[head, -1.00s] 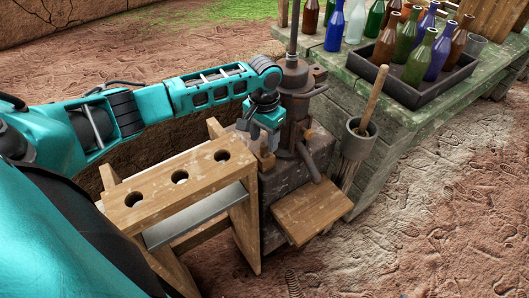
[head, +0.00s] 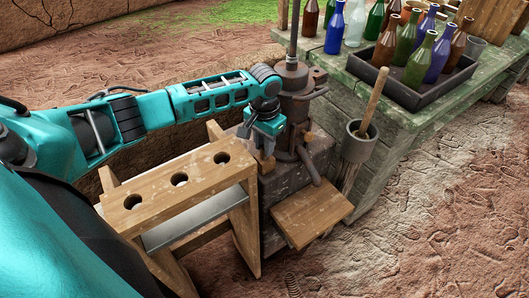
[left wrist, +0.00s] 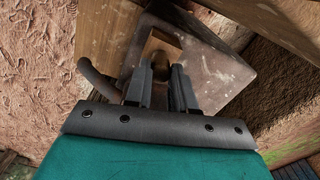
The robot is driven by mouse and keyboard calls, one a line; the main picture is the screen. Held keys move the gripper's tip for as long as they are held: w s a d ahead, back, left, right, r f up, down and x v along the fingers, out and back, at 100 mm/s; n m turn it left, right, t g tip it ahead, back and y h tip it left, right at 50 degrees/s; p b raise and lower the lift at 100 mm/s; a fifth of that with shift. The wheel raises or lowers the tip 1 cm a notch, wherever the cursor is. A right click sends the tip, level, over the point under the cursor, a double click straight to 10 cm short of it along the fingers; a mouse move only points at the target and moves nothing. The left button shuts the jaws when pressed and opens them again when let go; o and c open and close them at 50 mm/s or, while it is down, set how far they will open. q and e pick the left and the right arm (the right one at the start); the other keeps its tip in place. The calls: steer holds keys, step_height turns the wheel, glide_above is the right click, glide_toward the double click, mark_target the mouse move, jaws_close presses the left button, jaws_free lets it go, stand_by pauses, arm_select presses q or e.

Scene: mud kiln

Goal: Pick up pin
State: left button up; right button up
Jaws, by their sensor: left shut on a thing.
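My left gripper (head: 264,146) is beside the iron press-like machine (head: 294,110), over the dark stone block (head: 285,192). Its two grey fingers (left wrist: 161,90) are shut on a small tan wooden piece, which I take to be the pin (left wrist: 160,44). The pin's end sticks out beyond the fingertips in the left wrist view. In the head view the pin (head: 267,163) shows as a small tan bit below the fingers, close to the block's top. I cannot tell whether it touches the block. My right gripper is not in view.
A wooden rack (head: 205,185) with three holes stands left of the block. A wooden plate (head: 311,213) sits at the block's front. A grey pot with a wooden handle (head: 358,146) is to the right. Several bottles stand on the green bench (head: 405,118), some in a dark tray (head: 416,98).

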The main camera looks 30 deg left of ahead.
arm_select(q)
steer(key=shift+r, duration=0.1)
step_height(320, 180, up, 26)
steer(key=p, duration=0.8)
steer(key=shift+p, duration=0.35)
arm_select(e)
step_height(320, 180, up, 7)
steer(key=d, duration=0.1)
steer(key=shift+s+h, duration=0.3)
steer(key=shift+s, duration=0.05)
